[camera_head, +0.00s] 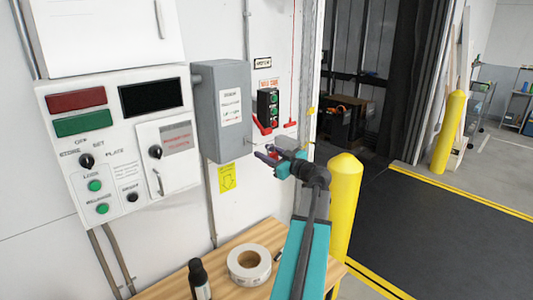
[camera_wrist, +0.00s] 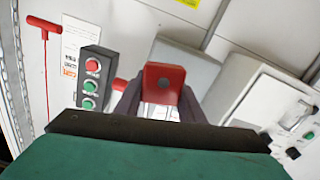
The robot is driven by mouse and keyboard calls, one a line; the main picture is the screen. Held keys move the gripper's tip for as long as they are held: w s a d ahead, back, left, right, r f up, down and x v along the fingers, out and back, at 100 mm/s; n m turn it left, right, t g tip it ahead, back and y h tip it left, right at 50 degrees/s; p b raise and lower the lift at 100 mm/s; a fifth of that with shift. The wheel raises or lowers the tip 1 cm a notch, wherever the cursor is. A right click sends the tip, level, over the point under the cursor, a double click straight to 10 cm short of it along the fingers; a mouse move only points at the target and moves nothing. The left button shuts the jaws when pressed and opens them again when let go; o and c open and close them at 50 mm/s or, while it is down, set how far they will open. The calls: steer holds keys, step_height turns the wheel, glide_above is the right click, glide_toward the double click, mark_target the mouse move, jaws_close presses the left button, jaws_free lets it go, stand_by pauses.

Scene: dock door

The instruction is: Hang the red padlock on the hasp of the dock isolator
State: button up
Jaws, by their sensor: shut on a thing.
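In the wrist view, the red padlock (camera_wrist: 164,84) sits between the dark fingers of my gripper (camera_wrist: 160,100), which is shut on it. Its red body faces the camera, and thin pale shackle bars show at its lower end. In the head view, my gripper (camera_head: 267,157) is just right of and below the grey wall box (camera_head: 208,112), which carries a white label and looks like the isolator. The box also shows behind the padlock in the wrist view (camera_wrist: 190,62). I cannot make out the hasp clearly, nor whether the padlock touches anything.
A push-button station (camera_head: 268,105) with a red piece at its lower left is on the wall near my gripper. A control panel (camera_head: 122,150) is on the left. A yellow bollard (camera_head: 344,210) stands right of my arm. A wooden bench (camera_head: 222,285) below holds a tape roll (camera_head: 249,264) and black bottle (camera_head: 199,280).

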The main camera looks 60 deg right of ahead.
mark_target(248, 145)
steer(key=shift+w, duration=0.25)
steer(key=shift+f+b+x, duration=0.2)
steer(key=shift+b+x, duration=0.85)
steer(key=shift+x, duration=0.3)
steer(key=shift+f+b+x, duration=0.15)
steer(key=shift+b+x, duration=0.85)
steer(key=shift+x, duration=0.35)
steer(key=shift+b+x, duration=0.9)
steer(key=shift+b, duration=0.2)
steer(key=shift+r+p, duration=0.1)
steer(key=shift+p, duration=0.2)
steer(key=shift+w+p, duration=0.2)
steer(key=shift+p, duration=0.15)
